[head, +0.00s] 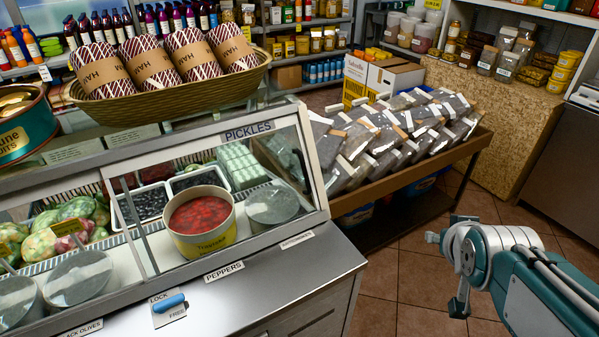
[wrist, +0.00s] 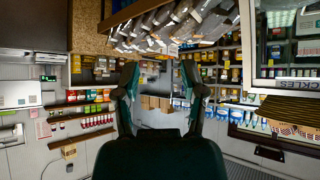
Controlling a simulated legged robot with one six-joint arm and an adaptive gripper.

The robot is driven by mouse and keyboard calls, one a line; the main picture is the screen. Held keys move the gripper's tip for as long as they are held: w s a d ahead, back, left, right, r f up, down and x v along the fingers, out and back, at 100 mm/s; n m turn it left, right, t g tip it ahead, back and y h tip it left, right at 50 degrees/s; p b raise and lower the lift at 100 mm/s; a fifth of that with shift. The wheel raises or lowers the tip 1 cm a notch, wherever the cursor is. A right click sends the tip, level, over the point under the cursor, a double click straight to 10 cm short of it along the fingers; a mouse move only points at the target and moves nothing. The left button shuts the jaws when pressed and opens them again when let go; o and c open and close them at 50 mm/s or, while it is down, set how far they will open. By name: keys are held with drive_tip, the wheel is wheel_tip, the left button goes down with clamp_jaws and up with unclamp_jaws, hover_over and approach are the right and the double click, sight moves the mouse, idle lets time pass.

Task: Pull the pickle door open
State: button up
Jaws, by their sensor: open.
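The glass-fronted counter case (head: 318,180) stands at the left of the head view, with a PICKLES label (head: 248,131) on its top rail. The glass front by that label appears closed, with a metal-framed edge; tubs show behind it. A blue lever (head: 170,303) sits on a plate marked LOCK and FREE on the front ledge; which setting it is at is unclear. My gripper (head: 447,270) is at the right of the head view, well apart from the case. In the wrist view my gripper (wrist: 160,75) is open and empty, with the PICKLES label (wrist: 296,84) partly visible at right.
A wicker basket (head: 175,98) of wrapped rolls and a green tin (head: 25,135) stand on top of the case. A wooden display stand (head: 430,175) of packets is behind my gripper. Tiled floor (head: 400,280) is open between case and arm.

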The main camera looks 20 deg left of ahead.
drive_tip(key=w+a+f+n+t+y, duration=0.3)
drive_tip(key=w+a+f, duration=0.1)
drive_tip(key=w+a, duration=0.75)
drive_tip(key=n+t+y, duration=0.1)
drive_tip(key=n+y, duration=0.3)
drive_tip(key=y, duration=0.3)
approach(306, 173)
drive_tip(key=x, duration=1.1)
drive_tip(key=shift+s+a, duration=0.1)
clamp_jaws()
